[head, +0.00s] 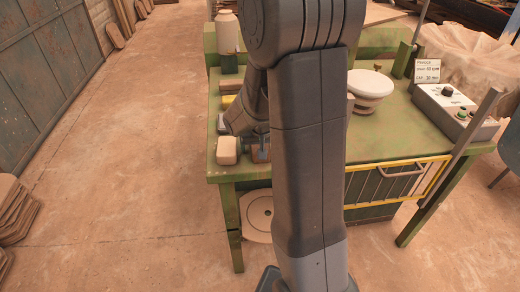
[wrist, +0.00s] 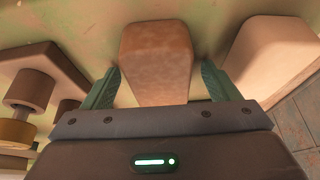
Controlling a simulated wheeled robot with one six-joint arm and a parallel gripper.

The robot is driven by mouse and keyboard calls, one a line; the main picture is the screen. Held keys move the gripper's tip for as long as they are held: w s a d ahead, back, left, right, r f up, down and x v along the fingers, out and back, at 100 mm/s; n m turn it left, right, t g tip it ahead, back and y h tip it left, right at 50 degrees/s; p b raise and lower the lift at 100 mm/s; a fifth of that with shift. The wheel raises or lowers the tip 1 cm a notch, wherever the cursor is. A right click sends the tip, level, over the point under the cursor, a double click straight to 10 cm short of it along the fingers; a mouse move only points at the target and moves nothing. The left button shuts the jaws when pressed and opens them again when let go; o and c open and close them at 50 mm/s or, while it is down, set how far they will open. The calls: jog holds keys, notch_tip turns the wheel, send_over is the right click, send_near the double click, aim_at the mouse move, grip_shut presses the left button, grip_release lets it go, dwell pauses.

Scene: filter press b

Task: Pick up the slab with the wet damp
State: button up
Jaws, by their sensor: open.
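A brown slab (wrist: 157,52) with a mottled, darker face than its neighbours lies in the middle of the wrist view. My gripper (wrist: 160,82) is open, with one green finger on each side of the slab's near end. A narrow gap shows beside the right finger; the left finger is very close to the slab, and I cannot tell if they touch. In the head view my gripper (head: 261,152) is low at the left front corner of the green table (head: 400,135), and my arm hides most of the slab there.
A paler slab (wrist: 275,55) lies close on the right in the wrist view; it also shows in the head view (head: 228,150). A white round pan (head: 371,84) and a control box (head: 452,105) stand farther right.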

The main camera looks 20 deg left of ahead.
jog(key=c, duration=1.4)
jog(key=shift+o, duration=0.2)
jog(key=shift+r, duration=0.1)
